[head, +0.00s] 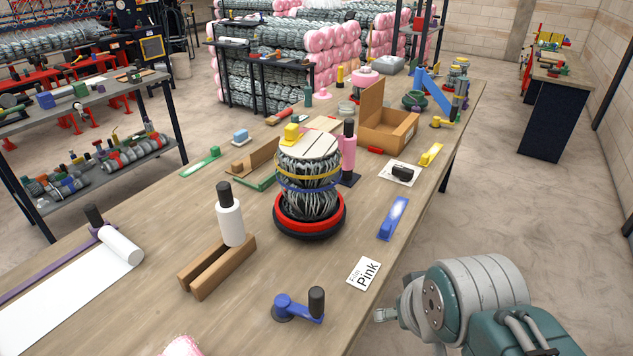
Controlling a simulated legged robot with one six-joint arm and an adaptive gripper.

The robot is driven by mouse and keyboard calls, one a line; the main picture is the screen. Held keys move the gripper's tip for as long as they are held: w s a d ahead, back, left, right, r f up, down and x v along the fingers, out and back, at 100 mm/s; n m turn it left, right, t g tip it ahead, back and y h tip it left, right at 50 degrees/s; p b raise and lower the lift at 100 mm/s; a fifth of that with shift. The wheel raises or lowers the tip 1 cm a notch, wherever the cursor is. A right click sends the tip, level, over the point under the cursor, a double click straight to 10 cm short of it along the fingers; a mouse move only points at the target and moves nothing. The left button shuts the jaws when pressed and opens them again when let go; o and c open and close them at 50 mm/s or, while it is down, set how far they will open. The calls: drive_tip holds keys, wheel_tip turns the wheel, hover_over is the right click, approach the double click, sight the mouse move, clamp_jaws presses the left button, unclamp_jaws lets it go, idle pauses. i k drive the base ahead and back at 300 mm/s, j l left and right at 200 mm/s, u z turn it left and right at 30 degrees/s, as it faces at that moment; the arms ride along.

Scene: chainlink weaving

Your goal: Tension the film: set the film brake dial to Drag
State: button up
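A black knob-like piece (402,172) sits on a small white plate at the right side of the bench; it may be the film brake dial, but its marks and setting are too small to read. A pink film roll (349,150) with a black handle stands upright behind the wire roll (309,185). A white film roll (230,220) with a black handle stands by a wooden cradle. My gripper (385,314) is at the lower right, near the bench's front edge and well apart from the black piece. Its fingers are partly hidden, so its opening is unclear.
The wire roll stands on a red and black round base (325,222), with yellow and blue bands around it. A blue crank (290,306), a "Film: Pink" card (363,274) and a blue bar (392,218) lie nearer. An open cardboard box (388,130) stands farther back.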

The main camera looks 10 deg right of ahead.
sight(405, 174)
drive_tip(key=i+l, duration=0.95)
drive_tip(key=i, duration=0.15)
drive_tip(key=k+l+z, duration=0.05)
